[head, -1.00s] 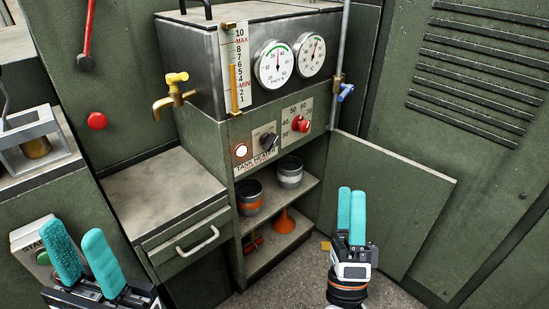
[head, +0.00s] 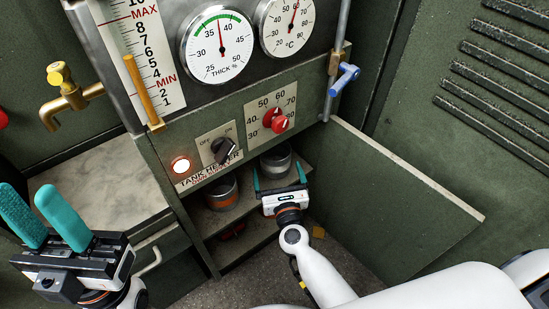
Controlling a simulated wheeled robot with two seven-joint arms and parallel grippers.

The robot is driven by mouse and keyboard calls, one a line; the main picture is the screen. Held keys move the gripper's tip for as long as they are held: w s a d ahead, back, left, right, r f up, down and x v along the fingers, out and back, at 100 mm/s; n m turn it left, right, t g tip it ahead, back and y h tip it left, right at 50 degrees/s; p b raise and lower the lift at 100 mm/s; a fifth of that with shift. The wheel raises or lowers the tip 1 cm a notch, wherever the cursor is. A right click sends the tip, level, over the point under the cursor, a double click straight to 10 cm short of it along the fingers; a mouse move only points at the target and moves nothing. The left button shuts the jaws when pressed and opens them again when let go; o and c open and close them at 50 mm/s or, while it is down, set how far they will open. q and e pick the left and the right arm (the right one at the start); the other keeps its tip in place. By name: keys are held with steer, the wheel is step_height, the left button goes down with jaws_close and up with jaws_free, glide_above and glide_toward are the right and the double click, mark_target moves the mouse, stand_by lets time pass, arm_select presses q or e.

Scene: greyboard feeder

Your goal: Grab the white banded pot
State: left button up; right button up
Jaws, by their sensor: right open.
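The white banded pot (head: 276,160), a grey metal can with a pale band, stands on the upper shelf of the open cabinet under the panel. Its lower part is hidden behind my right gripper (head: 279,176). That gripper is open, its teal fingers spread to the left and right of the pot in the picture. I cannot tell how deep the fingers reach along the pot. My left gripper (head: 30,200) is open and empty at the lower left, in front of the side counter.
A pot with an orange band (head: 222,193) stands left on the same shelf. The open cabinet door (head: 385,200) stands to the right. Above are the knobs and the blue-handled valve (head: 345,79).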

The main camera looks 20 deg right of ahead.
mark_target(275, 151)
steer(key=w, duration=0.2)
steer(key=w+d, duration=0.1)
steer(key=w, duration=0.4)
steer(key=shift+w+d+r+b, duration=0.2)
steer(key=shift+w+d+b, duration=0.1)
steer(key=shift+b, duration=0.05)
steer(key=c, duration=1.1)
steer(key=shift+r, duration=0.1)
